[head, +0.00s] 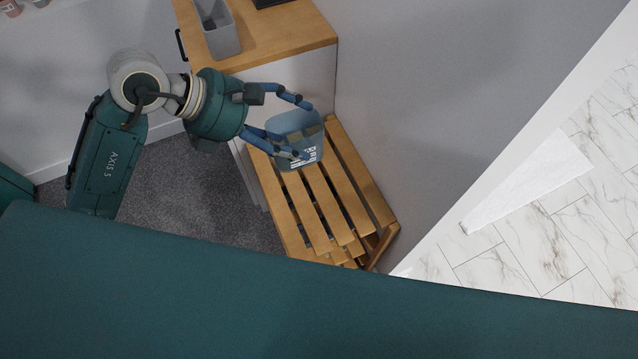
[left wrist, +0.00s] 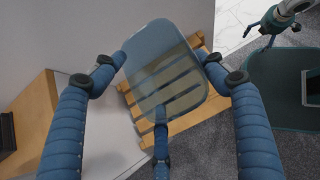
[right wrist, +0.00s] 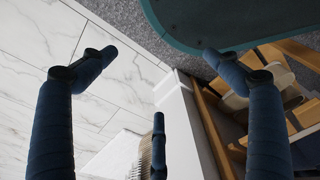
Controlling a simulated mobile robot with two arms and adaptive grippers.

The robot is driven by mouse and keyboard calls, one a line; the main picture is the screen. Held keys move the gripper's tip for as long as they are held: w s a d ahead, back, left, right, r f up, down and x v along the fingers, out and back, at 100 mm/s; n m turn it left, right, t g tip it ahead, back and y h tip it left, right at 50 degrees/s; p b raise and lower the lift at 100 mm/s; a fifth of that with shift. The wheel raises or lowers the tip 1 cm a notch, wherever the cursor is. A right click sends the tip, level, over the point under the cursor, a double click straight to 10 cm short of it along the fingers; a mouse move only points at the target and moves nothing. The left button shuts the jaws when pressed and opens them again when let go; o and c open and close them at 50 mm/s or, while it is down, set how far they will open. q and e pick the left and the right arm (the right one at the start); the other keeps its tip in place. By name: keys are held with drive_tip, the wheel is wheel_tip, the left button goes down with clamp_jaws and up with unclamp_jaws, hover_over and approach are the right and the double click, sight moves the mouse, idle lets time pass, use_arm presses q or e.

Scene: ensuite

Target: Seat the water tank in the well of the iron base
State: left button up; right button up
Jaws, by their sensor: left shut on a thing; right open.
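The water tank (head: 290,128) is a translucent blue, open-looking vessel with white markings low on one side. My left gripper (head: 302,130) is shut on it, with fingers on both sides. It is held over the rear end of a slatted wooden bench; the gap beneath cannot be judged. In the left wrist view the tank (left wrist: 163,68) shows as a clear rounded panel between the fingers, with the slats visible through it. My right gripper (right wrist: 162,78) is open and empty in the right wrist view. I cannot make out the iron base in any view.
The slatted bench (head: 318,205) stands against the grey wall. A wooden-topped cabinet (head: 280,35) behind it carries a grey open box (head: 220,35). In the right wrist view a brush-like thing (right wrist: 143,160) and a pale object (right wrist: 235,101) show. Grey carpet (head: 200,195) lies left of the bench.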

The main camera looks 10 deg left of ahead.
use_arm(q)
drive_tip(key=w+d+f+b, duration=0.3)
drive_tip(key=w+f+b, duration=0.25)
drive_tip(key=b, duration=1.15)
hover_over(314, 180)
wheel_tip(314, 180, down, 4)
use_arm(e)
drive_tip(key=w+a+r+t, duration=0.1)
drive_tip(key=w+a+r, duration=0.15)
drive_tip(key=w, duration=1.05)
use_arm(q)
wheel_tip(314, 180, down, 18)
drive_tip(key=b, duration=0.2)
drive_tip(key=shift+f+b, duration=0.2)
drive_tip(key=shift+b, duration=0.1)
drive_tip(key=shift+w+f, duration=0.1)
drive_tip(key=shift+f, duration=0.4)
use_arm(e)
drive_tip(key=w+d+v, duration=0.1)
drive_tip(key=v, duration=1)
drive_tip(key=shift+w+r+t, duration=0.2)
drive_tip(key=shift+r+t, duration=0.05)
drive_tip(key=shift+t, duration=0.15)
use_arm(q)
drive_tip(key=shift+f, duration=0.2)
drive_tip(key=o, duration=1.4)
use_arm(e)
drive_tip(key=shift+r, duration=0.15)
